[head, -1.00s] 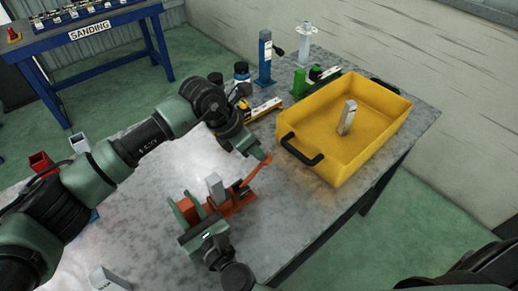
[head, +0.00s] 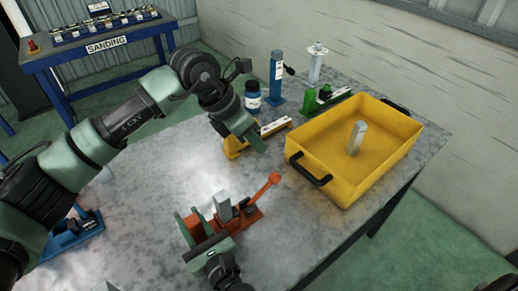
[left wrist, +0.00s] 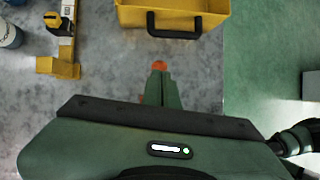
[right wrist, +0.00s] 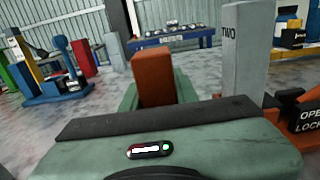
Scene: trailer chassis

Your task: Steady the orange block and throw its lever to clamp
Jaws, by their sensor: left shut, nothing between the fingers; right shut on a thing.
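The orange block (head: 196,225) is a clamp fixture on the grey table, with a grey metal bar (head: 224,204) standing in it. The bar reads "TWO" in the right wrist view (right wrist: 245,60). The block's orange lever (head: 263,189) sticks out toward the back right, its knob raised. My right gripper (head: 193,222) is shut on the orange block's upright end, which shows between its fingers in the right wrist view (right wrist: 153,78). My left gripper (head: 262,149) is shut and empty, above and behind the lever. In the left wrist view the knob (left wrist: 159,65) shows just past its fingertips.
A yellow bin (head: 338,195) with a grey bar (head: 357,137) inside stands at right. Behind my left gripper are a yellow fixture (head: 275,127), a green fixture (head: 325,98), a blue post (head: 276,78) and a bottle (head: 253,96). The table's front right is clear.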

